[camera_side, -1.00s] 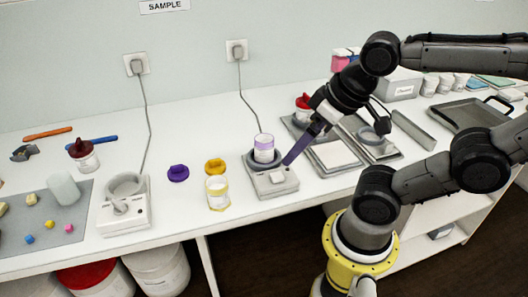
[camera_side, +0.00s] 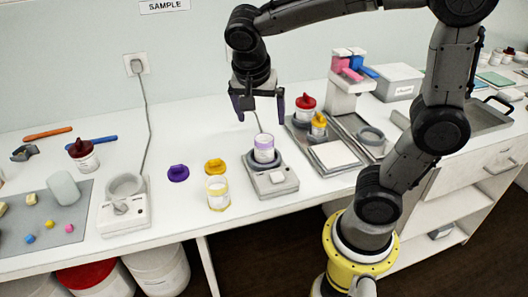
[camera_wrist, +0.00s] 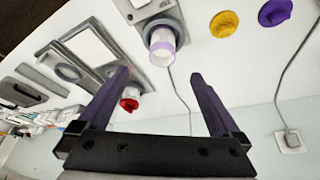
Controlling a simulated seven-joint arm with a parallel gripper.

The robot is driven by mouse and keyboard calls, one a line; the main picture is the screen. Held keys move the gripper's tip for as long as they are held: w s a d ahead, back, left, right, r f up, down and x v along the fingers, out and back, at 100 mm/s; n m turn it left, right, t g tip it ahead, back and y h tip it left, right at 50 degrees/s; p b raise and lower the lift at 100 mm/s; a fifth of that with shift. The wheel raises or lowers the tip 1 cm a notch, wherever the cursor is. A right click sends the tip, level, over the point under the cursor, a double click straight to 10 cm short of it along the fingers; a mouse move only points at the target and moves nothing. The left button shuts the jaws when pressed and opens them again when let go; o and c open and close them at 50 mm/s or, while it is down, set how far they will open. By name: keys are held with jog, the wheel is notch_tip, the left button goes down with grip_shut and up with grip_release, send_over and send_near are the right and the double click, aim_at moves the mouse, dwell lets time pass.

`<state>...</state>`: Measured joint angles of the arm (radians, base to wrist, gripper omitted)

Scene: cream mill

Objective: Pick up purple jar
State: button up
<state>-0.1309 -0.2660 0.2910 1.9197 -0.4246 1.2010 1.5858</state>
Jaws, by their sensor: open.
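The purple jar (camera_side: 264,148), clear-white with a purple rim, stands upright on a small grey-white mill base (camera_side: 262,180). In the wrist view the jar (camera_wrist: 162,47) shows at upper middle, beyond the fingertips. My gripper (camera_side: 258,112) is open and empty, with its purple fingers pointing down above and slightly behind the jar, apart from it. In the wrist view the gripper (camera_wrist: 158,80) has its two fingers spread wide with nothing between them but a red lid further off. A loose purple lid (camera_side: 178,173) lies on the table to the left.
A yellow-rimmed jar (camera_side: 217,192) and a yellow lid (camera_side: 215,166) stand left of the mill. A tray (camera_side: 297,137) with red-lidded and yellow-lidded jars is close on the right. Another grey machine (camera_side: 125,205) stands further left. A cord hangs behind.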

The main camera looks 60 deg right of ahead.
aim_at(264, 149)
jog(key=x, duration=0.8)
jog(key=shift+f, duration=0.15)
jog(key=shift+w+x, duration=0.2)
jog(key=shift+x, duration=1.05)
jog(key=shift+w+x, duration=0.15)
jog(key=shift+x, duration=1.1)
jog(key=shift+a, duration=0.15)
grip_shut()
